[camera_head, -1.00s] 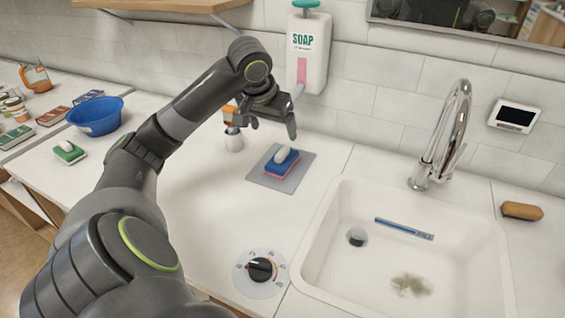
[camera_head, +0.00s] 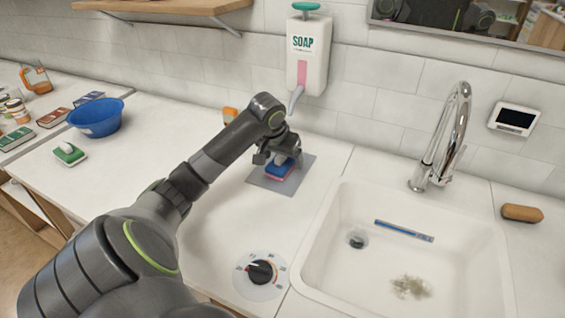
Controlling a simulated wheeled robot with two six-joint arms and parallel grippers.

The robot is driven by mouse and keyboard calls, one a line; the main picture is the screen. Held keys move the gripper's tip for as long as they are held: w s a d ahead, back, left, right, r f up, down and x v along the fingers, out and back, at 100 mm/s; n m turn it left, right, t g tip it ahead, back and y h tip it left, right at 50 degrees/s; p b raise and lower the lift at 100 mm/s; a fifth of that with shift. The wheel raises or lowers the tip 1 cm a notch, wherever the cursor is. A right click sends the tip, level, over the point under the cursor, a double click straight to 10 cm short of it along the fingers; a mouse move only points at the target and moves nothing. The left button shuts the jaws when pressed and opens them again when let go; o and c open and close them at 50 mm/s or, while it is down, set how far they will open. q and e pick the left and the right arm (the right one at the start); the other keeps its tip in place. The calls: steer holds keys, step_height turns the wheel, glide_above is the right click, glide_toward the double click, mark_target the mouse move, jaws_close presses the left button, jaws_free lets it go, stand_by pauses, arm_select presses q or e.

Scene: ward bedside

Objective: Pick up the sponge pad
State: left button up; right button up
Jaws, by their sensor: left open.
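The sponge pad (camera_head: 279,171) is blue with a pink underside and a white grip on top. It lies on a grey mat (camera_head: 293,183) on the white counter, left of the sink. My left gripper (camera_head: 277,161) is open and low over the pad, with its fingers around or just above the white grip. The gripper hides the grip and part of the pad's top, and I cannot tell whether the fingers touch it. My right gripper is not in view.
A sink (camera_head: 405,255) with a faucet (camera_head: 445,140) is at right. A soap dispenser (camera_head: 307,55) hangs on the wall behind. A dial (camera_head: 261,271) is in front. A blue bowl (camera_head: 96,117) and a green sponge (camera_head: 69,154) stand at left.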

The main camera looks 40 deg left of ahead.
arm_select(q)
steer(key=c, duration=1.1)
steer(key=shift+r, duration=0.15)
steer(key=shift+s+r, duration=0.2)
steer(key=shift+r, duration=0.05)
step_height(320, 180, up, 6)
steer(key=shift+b, duration=0.3)
steer(key=shift+s+d+r+p, duration=0.1)
steer(key=shift+s+d+p, duration=0.65)
steer(key=shift+s, duration=2.35)
steer(key=shift+s+d+p, duration=0.2)
steer(key=shift+s+d, duration=1.1)
steer(key=shift+s, duration=1.85)
steer(key=shift+s+d+r+p, duration=0.1)
steer(key=shift+s+d+p, duration=0.65)
steer(key=shift+s, duration=2.35)
steer(key=shift+d+b, duration=0.25)
steer(key=shift+b, duration=0.1)
